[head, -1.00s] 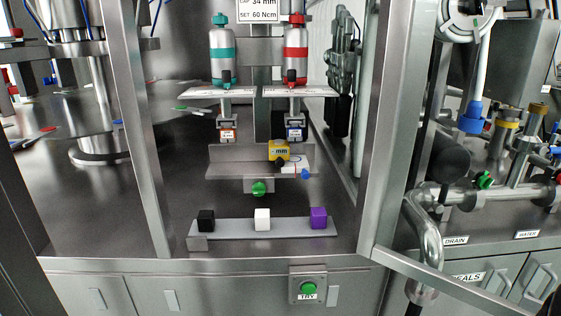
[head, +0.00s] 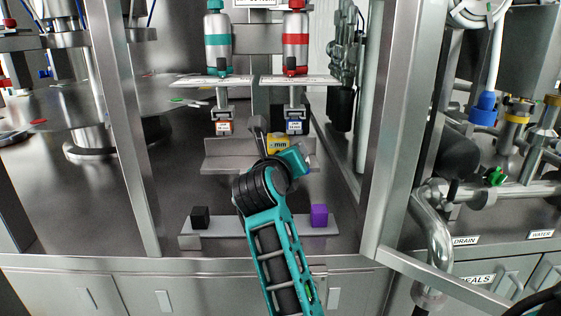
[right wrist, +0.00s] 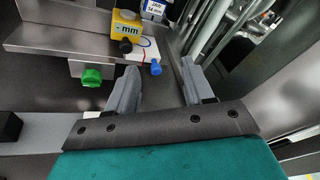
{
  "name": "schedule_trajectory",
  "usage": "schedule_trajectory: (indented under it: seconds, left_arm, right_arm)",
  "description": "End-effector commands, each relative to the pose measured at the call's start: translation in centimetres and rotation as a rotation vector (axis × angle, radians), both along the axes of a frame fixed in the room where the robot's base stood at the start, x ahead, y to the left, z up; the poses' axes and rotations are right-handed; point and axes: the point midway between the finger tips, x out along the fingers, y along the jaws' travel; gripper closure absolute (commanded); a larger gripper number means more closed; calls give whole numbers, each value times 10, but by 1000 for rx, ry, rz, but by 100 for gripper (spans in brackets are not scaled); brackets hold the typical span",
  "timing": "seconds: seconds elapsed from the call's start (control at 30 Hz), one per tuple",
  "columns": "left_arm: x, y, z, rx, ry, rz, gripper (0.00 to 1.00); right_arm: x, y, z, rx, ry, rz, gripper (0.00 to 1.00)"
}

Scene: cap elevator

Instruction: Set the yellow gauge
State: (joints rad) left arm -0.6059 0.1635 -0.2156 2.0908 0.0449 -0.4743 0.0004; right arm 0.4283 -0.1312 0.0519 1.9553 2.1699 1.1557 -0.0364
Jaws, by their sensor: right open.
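The yellow gauge (head: 278,144), marked "mm", sits on the grey shelf (head: 220,155) below the two bottle stands; my right arm hides part of it in the head view. In the right wrist view the gauge (right wrist: 127,24) shows a black knob (right wrist: 125,46) on its front. A white plate (right wrist: 145,49) with a blue knob (right wrist: 156,68) lies beside it. My right gripper (right wrist: 160,68) is open and empty, fingers toward the shelf edge, short of the gauge and to its lower right. Its fingertips are not clear in the head view. My left gripper is not in view.
A green button (right wrist: 92,77) sticks out below the shelf. A lower ledge (head: 222,225) holds a black cube (head: 200,217) and a purple cube (head: 319,215). Steel posts (head: 392,130) frame the opening on both sides. Teal (head: 217,42) and red (head: 295,42) bottles stand above.

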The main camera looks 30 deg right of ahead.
Motion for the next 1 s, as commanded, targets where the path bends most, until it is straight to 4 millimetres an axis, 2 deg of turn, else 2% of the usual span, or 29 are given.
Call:
schedule_trajectory:
  seconds: [0.1,0.2,0.37,0.47,0.8,1.0]
  left_arm:
    - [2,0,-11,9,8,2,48]
    - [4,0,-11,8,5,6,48]
    - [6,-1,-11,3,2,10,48]
    - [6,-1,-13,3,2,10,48]
    - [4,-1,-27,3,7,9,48]
    - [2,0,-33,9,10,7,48]
  right_arm:
    - [12,18,-6,177,-5,57,48]
    - [17,28,-8,253,1,88,48]
    - [24,30,-12,291,7,106,48]
    - [33,22,-17,288,6,105,48]
    - [81,-18,-42,286,7,104,48]
    - [102,-34,-52,287,6,105,48]
